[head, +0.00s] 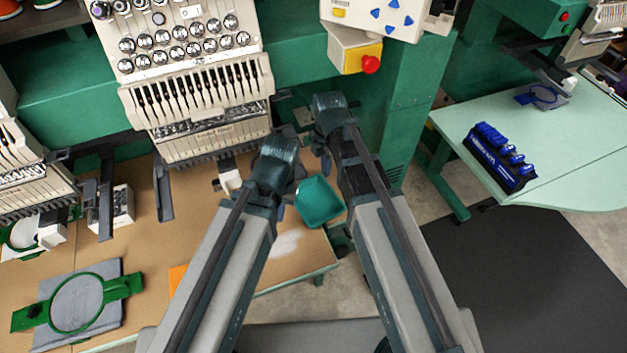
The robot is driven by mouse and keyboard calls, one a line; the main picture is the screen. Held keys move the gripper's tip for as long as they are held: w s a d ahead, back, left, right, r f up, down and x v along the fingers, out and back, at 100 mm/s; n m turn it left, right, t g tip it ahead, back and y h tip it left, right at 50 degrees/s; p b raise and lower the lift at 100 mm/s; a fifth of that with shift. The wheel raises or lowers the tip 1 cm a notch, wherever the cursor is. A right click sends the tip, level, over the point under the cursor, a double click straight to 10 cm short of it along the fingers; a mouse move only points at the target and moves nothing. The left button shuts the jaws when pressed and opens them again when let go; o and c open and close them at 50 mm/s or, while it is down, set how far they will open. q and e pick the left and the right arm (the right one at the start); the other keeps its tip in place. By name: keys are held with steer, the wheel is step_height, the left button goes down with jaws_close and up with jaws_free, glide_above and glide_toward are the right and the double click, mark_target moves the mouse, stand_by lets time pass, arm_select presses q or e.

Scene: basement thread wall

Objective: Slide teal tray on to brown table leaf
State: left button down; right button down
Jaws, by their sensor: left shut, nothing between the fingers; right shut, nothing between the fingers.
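The teal tray (320,203) shows between my two forearms, at the right end of the brown table leaf (292,270). It looks empty and slightly turned; part of its edge is hidden by my arms, and I cannot tell how much of it rests on the leaf. My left gripper (297,163) is shut and empty, just above and left of the tray in the picture. My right gripper (322,152) is shut and empty, just above the tray in the picture. Whether either touches the tray is unclear.
A multi-needle embroidery machine (195,75) overhangs the leaf. A control box with a red button (370,64) hangs near my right wrist. A green embroidery hoop (77,302) lies at left. A pale green table (560,150) with a blue-and-black rack (500,158) stands right.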

mark_target(325, 195)
arm_select(q)
steer(key=shift+f, duration=0.1)
arm_select(e)
steer(key=shift+s, duration=0.1)
